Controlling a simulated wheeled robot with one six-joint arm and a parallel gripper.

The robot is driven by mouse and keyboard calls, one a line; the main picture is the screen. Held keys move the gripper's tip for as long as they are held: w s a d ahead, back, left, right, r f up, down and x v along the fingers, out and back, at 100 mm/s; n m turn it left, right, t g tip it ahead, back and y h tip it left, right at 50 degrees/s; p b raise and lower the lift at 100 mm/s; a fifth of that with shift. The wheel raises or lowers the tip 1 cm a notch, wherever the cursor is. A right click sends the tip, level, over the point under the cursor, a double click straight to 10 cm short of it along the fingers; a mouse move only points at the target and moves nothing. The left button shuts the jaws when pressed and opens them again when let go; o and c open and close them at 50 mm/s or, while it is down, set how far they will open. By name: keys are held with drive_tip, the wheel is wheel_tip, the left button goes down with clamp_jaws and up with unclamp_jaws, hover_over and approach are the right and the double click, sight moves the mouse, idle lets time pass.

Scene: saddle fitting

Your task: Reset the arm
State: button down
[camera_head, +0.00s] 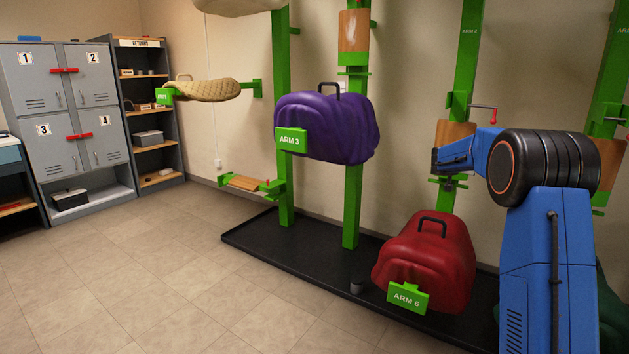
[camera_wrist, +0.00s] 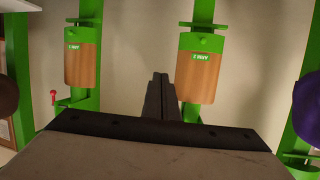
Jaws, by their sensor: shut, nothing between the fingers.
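My blue arm (camera_head: 548,230) stands at the right of the head view, with its forearm end pointing left in front of a wooden pad on a green post. My gripper (camera_wrist: 160,90) shows in the wrist view with its dark fingers together and nothing between them. In the head view the arm's end (camera_head: 438,161) is small and partly lost against the rack. In the wrist view the fingers point between two wooden pads (camera_wrist: 82,65) and (camera_wrist: 195,70) with upside-down green labels; they look apart from both.
Lockers (camera_head: 60,110) and a RETURNS shelf (camera_head: 145,100) stand far left. The tiled floor is open.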

drive_tip(key=s+a+r+n+g+y, duration=0.1)
drive_tip(key=s+a, duration=0.3)
drive_tip(key=s, duration=0.7)
drive_tip(key=s+a+r+n+g+y, duration=0.1)
drive_tip(key=s+a+g, duration=0.15)
drive_tip(key=s, duration=0.95)
drive_tip(key=s+a+r+y, duration=0.1)
drive_tip(key=s+a, duration=0.4)
drive_tip(key=s, duration=0.6)
drive_tip(key=s+a+f+n+y, duration=0.2)
drive_tip(key=s+a+f, duration=0.3)
drive_tip(key=s, duration=0.7)
drive_tip(key=s+a+f+n+g+y, duration=0.1)
drive_tip(key=s+a+f, duration=0.4)
drive_tip(key=s, duration=0.7)
drive_tip(key=s+a+f+n+g+y, duration=0.1)
drive_tip(key=s+a+f+n+y, duration=0.3)
drive_tip(key=s, duration=0.8)
drive_tip(key=a+f, duration=0.2)
drive_tip(key=a, duration=0.1)
drive_tip(key=shift+s+a, duration=0.25)
drive_tip(key=shift+s, duration=0.15)
